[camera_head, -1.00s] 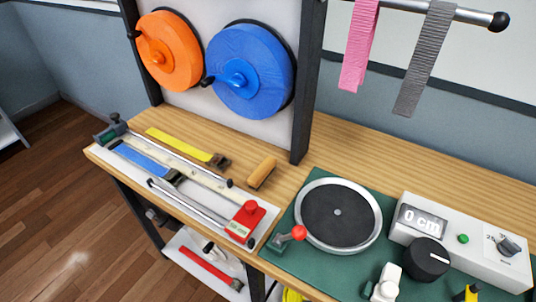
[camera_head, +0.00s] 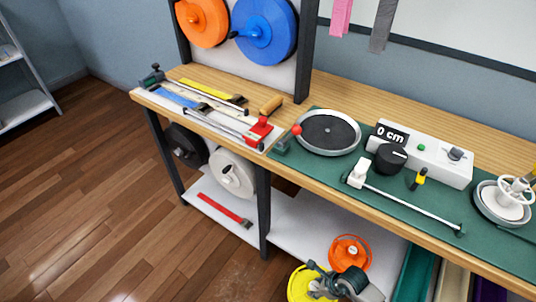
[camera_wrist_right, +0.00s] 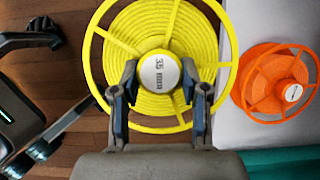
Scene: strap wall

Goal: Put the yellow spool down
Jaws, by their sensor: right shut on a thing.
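The yellow spool (camera_head: 301,284) is at the bottom of the head view, in front of the lower shelf (camera_head: 300,228). In the right wrist view the yellow spool (camera_wrist_right: 192,48) faces the camera, with a white "35 mm" label on its hub. My right gripper (camera_wrist_right: 160,84) is shut on that hub, one finger on each side. The gripper also shows in the head view (camera_head: 322,284), partly over the spool. The spool appears held over the floor at the shelf's edge; its height is unclear. My left gripper is not identifiable in either view.
An orange spool (camera_head: 349,253) lies on the lower shelf, right of the yellow one. A dark table leg (camera_head: 264,205) stands between. Shelf space left of the orange spool looks clear.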

